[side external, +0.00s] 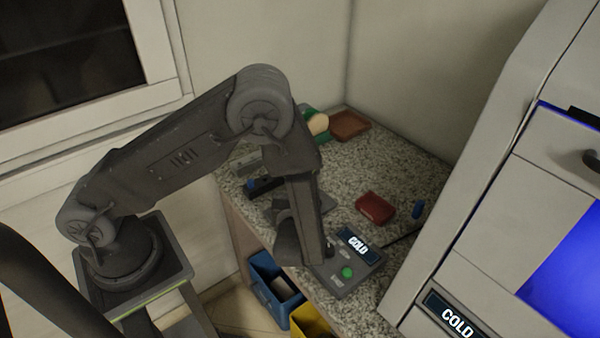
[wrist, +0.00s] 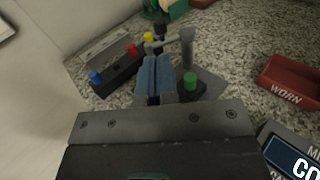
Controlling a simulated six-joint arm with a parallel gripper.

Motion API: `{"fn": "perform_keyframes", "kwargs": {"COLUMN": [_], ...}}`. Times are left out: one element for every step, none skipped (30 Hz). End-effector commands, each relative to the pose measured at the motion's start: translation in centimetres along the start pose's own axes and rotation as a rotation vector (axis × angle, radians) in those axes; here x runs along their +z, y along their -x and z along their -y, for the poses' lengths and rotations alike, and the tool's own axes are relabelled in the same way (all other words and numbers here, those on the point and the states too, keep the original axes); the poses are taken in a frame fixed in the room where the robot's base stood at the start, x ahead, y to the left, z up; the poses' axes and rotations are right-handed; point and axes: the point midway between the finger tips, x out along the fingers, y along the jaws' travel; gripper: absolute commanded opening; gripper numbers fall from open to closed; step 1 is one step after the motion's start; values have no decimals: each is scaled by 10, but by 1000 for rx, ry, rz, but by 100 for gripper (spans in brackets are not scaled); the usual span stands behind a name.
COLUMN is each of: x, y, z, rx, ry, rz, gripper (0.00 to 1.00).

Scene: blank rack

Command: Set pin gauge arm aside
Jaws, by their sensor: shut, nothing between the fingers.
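The pin gauge arm (wrist: 187,48) looks like a grey upright post with a thin crossbar reaching left, on a dark base plate in the wrist view. A green knob (wrist: 190,80) is at its foot. My gripper (wrist: 155,64) is shut and empty, its two blue-grey fingers side by side. The fingertips appear just below the crossbar and left of the post in the picture; I cannot tell whether they touch it. In the side external view my arm hides the gripper's fingers and most of the gauge.
A dark rack (wrist: 118,76) with coloured pins lies left of the gauge. A red tray (wrist: 289,82) marked WORN is right. A control box (side external: 342,283) with a COLD display sits near the front edge. A blue bin (side external: 268,300) is below the counter; a grey machine (side external: 480,210) bounds the right.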

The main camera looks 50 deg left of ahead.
Motion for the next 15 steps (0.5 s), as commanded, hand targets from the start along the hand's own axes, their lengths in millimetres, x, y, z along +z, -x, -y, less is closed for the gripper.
{"fn": "perform_keyframes", "kwargs": {"x": [0,0,0,0,0,0,0,0,0,0,0,0,0,0,0], "y": [-11,-17,-24,-30,-34,-40,-44,-48,-52,-54,-56,-59,-60,-61,-62], "z": [-1,-1,-1,-1,-1,-1,-1,0,0,0,0,0,0,0,0], "rx": [6,5,5,5,5,4,5,3,3,3,2,1,1,1,1], "ry": [1,2,1,1,0,0,1,1,1,1,1,1,1,1,0], "rz": [-1,-1,0,0,0,0,0,0,0,-1,-1,-1,-1,-1,-1], "gripper": [0,0,0,0,0,0,0,0,0,0,0,0,0,0,0]}}
